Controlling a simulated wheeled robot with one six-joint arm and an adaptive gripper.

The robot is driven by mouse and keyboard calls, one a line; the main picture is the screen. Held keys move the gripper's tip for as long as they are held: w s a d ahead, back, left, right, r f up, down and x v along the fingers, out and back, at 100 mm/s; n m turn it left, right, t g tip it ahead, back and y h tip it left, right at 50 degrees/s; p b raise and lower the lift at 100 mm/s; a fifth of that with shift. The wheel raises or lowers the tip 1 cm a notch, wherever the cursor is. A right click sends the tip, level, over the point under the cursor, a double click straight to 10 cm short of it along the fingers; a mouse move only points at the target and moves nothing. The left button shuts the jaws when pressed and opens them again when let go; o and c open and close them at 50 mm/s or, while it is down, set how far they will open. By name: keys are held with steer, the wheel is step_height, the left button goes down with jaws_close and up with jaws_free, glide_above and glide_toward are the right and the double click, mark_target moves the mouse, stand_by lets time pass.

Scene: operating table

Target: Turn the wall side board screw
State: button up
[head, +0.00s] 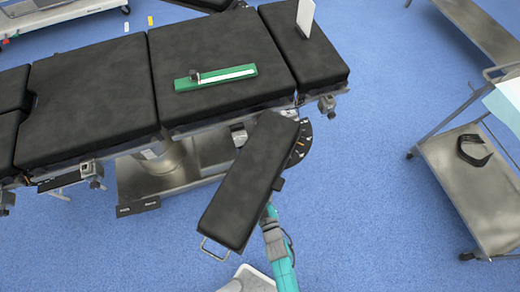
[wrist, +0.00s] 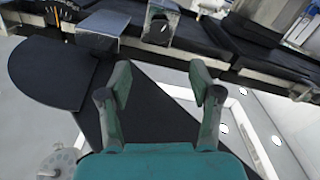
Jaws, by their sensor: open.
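The padded black arm board (head: 250,182) juts out at an angle from the near side of the operating table (head: 98,90). A small dark knob (head: 278,184) shows at its right edge; I cannot tell whether it is the board screw. My teal arm (head: 278,245) reaches up to the board, which hides my gripper in the head view. In the wrist view my gripper (wrist: 160,85) is open, with nothing between its fingers. A dark board surface (wrist: 155,115) lies behind the fingers. Metal clamp blocks (wrist: 103,28) and (wrist: 160,24) are beyond the fingertips, apart from them.
A dark rounded plate (wrist: 50,72) is left of my fingers. A green tool with a white strip (head: 217,77) lies on the table pad. A metal trolley (head: 470,185) stands at the right. Blue floor is clear between trolley and board.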

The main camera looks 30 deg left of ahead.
steer(key=s+d+r+m+t+h, duration=0.1)
steer(key=s+d+r+m+h, duration=0.15)
steer(key=d, duration=0.55)
steer(key=s+d+r+m+t+h, duration=0.1)
steer(key=s+d+r+m+h, duration=0.2)
steer(key=d, duration=0.5)
steer(key=s+d+r+m+t+h, duration=0.1)
steer(key=s+d+r+t+h, duration=0.1)
steer(key=s+d, duration=0.45)
steer(key=s+d+r+m+h, duration=0.3)
steer(key=s+d+r, duration=0.2)
steer(key=r, duration=0.4)
steer(key=s+d+r+m+h, duration=0.3)
steer(key=d+r, duration=0.4)
steer(key=r, duration=0.3)
steer(key=shift+s+d+r+m+g, duration=0.15)
steer(key=shift+s+d+m+g, duration=0.25)
steer(key=shift+s, duration=0.75)
